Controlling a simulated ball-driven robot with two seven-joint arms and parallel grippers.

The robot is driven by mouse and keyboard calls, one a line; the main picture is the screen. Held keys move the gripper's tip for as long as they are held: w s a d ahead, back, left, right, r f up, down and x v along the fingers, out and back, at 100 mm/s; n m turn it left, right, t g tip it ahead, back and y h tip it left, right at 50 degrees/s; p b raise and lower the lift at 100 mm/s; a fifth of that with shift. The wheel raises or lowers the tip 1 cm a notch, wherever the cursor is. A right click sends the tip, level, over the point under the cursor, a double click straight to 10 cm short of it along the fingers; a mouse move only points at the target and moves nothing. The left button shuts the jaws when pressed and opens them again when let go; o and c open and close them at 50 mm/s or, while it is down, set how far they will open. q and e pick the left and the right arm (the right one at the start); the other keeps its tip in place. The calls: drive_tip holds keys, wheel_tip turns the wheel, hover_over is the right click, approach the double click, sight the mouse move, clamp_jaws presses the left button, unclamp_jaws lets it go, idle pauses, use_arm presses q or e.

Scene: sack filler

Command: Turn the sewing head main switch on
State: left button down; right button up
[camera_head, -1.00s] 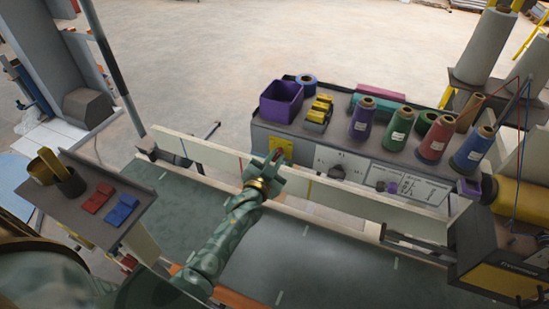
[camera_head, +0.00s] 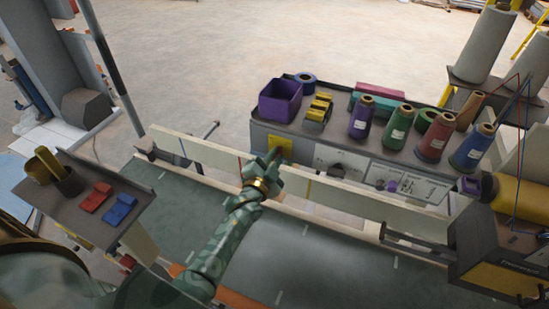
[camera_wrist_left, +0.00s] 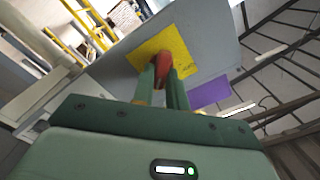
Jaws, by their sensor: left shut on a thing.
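The main switch is a red knob (camera_wrist_left: 163,65) on a yellow plate (camera_wrist_left: 168,52), set in the grey front face of the control box. In the head view the yellow plate (camera_head: 283,143) is at the left end of that box. My left gripper (camera_head: 270,163) reaches up to it and hides most of the knob there. In the left wrist view the two green fingers (camera_wrist_left: 165,85) of my left gripper are shut on the red knob. My right gripper is not in view.
A long cream rail (camera_head: 215,159) runs below the box. On the box top stand a purple bin (camera_head: 280,103) and several thread cones, including a red one (camera_head: 436,137). A side shelf (camera_head: 83,190) is at left; the green table is mostly clear.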

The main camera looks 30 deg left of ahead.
use_arm(q)
drive_tip(key=c, duration=1.4)
unclamp_jaws()
drive_tip(key=s+d, duration=0.1)
drive_tip(key=s, duration=1.5)
drive_tip(key=shift+s+b, duration=0.15)
drive_tip(key=shift+b, duration=0.2)
drive_tip(key=shift+f, duration=0.1)
